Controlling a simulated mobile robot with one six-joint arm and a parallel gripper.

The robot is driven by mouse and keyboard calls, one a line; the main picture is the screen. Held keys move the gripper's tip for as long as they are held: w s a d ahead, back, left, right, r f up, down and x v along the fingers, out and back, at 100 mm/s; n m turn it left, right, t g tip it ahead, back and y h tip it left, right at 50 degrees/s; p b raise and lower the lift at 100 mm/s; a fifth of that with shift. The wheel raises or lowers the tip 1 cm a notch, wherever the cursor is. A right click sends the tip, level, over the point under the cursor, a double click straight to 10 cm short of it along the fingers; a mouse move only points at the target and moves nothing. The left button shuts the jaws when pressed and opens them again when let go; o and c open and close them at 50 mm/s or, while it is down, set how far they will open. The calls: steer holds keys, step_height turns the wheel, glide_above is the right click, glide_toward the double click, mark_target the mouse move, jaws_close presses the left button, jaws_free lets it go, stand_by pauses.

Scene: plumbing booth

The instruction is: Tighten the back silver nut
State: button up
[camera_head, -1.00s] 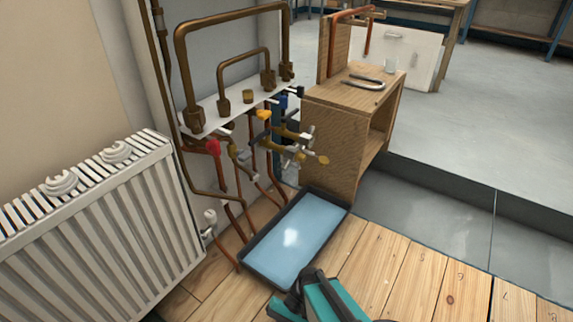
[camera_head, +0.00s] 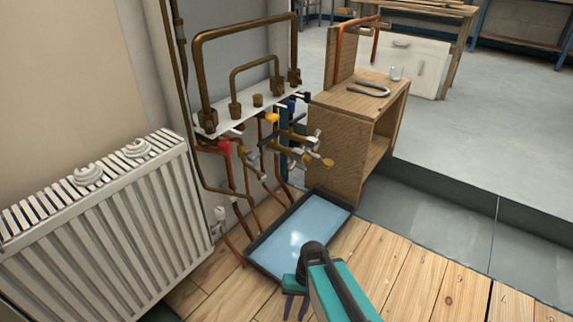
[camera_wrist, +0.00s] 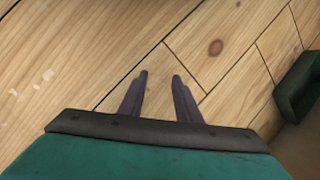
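A cluster of brass valves and small silver fittings (camera_head: 303,155) hangs below the white shelf, in the middle of the head view. They are too small to tell which one is the back silver nut. My gripper (camera_head: 295,309) is low at the bottom of the head view, in front of the tray and well apart from the fittings. In the wrist view my gripper's two dark fingers (camera_wrist: 160,75) are apart, empty, and over bare wooden floor. No nut shows in the wrist view.
A dark-rimmed blue tray (camera_head: 258,241) lies on the floor below the pipes. A white radiator (camera_head: 105,225) stands at left. A wooden cabinet (camera_head: 338,125) with a U-shaped metal piece (camera_head: 368,90) on top stands right of the valves. Plank floor (camera_head: 420,285) is clear at right.

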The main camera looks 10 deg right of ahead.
steer(key=w+d+r+n+t+h+p, duration=0.1)
steer(key=w+d+r+p, duration=0.15)
steer(key=r+p, duration=0.45)
steer(key=w+d+r+t+h+p, duration=0.1)
steer(key=d+r+h+p, duration=0.15)
steer(key=r+p, duration=0.45)
steer(key=s+r+g+p, duration=0.1)
steer(key=s+r+p, duration=0.5)
steer(key=r+p, duration=0.5)
steer(key=s+d+r+g+p, duration=0.1)
steer(key=s+r+p, duration=0.5)
steer(key=r+p, duration=0.5)
steer(key=s+r+g+p, duration=0.2)
steer(key=s+r+p, duration=0.5)
steer(key=p, duration=1.7)
steer(key=shift+d+r, duration=0.2)
steer(key=shift+r, duration=2.4)
